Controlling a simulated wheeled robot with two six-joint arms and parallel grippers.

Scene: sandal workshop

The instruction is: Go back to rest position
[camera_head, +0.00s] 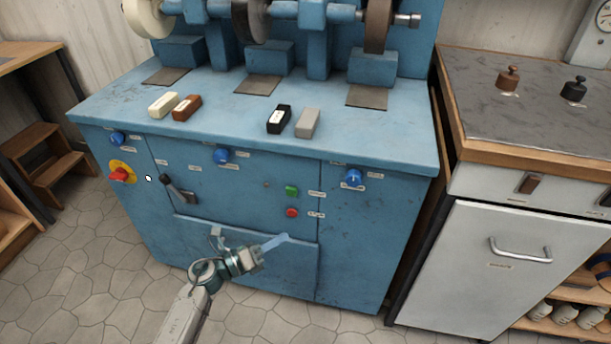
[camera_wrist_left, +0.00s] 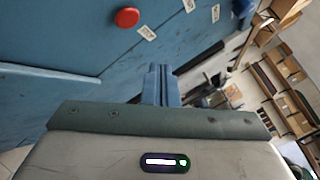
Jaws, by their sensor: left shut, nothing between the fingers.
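My left gripper (camera_head: 284,238) is in front of the blue machine's (camera_head: 250,190) lower front panel in the head view. Its blue fingers are shut with nothing between them. In the left wrist view the closed fingers (camera_wrist_left: 160,84) point past the blue front, with a red button (camera_wrist_left: 127,17) above and to the left of them. In the head view the red button (camera_head: 292,212) and the green button (camera_head: 292,190) sit above the gripper. I cannot tell the gap between the fingertips and the panel. My right gripper is not in view.
The machine top holds several blocks, such as a black one (camera_head: 279,119) and a brown one (camera_head: 187,107). A black lever (camera_head: 177,191) and a red switch (camera_head: 121,174) stick out in front. A white cabinet (camera_head: 480,270) stands right. Bare floor (camera_head: 70,290) lies left.

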